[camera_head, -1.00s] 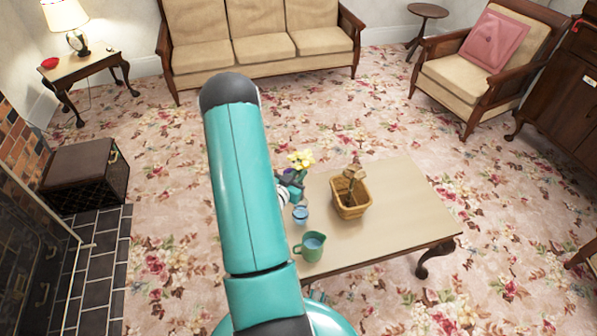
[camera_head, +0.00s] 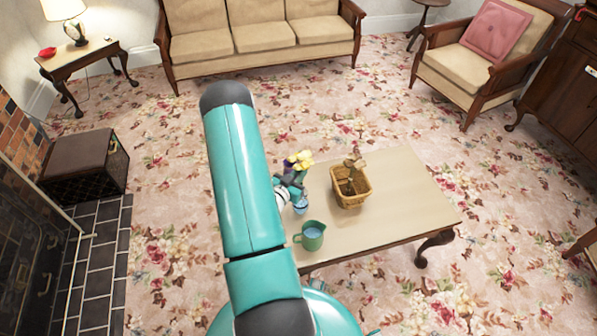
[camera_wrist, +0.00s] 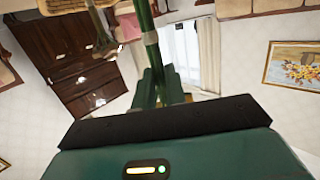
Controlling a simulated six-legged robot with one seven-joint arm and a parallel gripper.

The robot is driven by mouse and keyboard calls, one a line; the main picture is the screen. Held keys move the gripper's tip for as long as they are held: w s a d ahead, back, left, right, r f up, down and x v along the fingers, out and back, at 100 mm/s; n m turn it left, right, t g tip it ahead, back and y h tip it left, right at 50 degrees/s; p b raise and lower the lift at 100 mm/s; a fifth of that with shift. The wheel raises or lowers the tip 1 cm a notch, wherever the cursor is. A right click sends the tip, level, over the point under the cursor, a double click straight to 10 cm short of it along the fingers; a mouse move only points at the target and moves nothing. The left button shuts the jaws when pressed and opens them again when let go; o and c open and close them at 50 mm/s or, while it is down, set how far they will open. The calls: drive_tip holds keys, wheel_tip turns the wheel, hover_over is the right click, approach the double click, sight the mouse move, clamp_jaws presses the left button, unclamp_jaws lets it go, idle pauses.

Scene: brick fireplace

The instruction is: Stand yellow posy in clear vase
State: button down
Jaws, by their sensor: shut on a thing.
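The yellow posy (camera_head: 302,159), with a purple bloom at its left, shows at the left edge of the coffee table in the head view. My gripper (camera_head: 291,182) is shut on its stem, just below the blooms. In the wrist view the green stem (camera_wrist: 149,40) runs up from between the fingers (camera_wrist: 162,88). The clear vase (camera_head: 301,208), with bluish water, stands on the table just below the gripper in the picture. The gripper partly covers the vase. I cannot tell whether the stem's lower end is over or inside its mouth.
A green jug (camera_head: 312,236) with water stands close in front of the vase. A wicker basket (camera_head: 351,197) holding a brown item stands to the right. The coffee table's (camera_head: 405,195) right half is clear. A sofa (camera_head: 255,50) and armchair (camera_head: 480,60) stand farther back.

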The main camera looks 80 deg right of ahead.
wheel_tip(320, 180, down, 6)
drive_tip(key=shift+f, duration=0.15)
idle(0.8)
idle(0.5)
drive_tip(key=c, duration=1.4)
unclamp_jaws()
drive_tip(key=shift+o, duration=0.2)
drive_tip(key=v, duration=1.4)
drive_tip(key=shift+s+f, duration=0.1)
drive_tip(key=shift+s, duration=0.05)
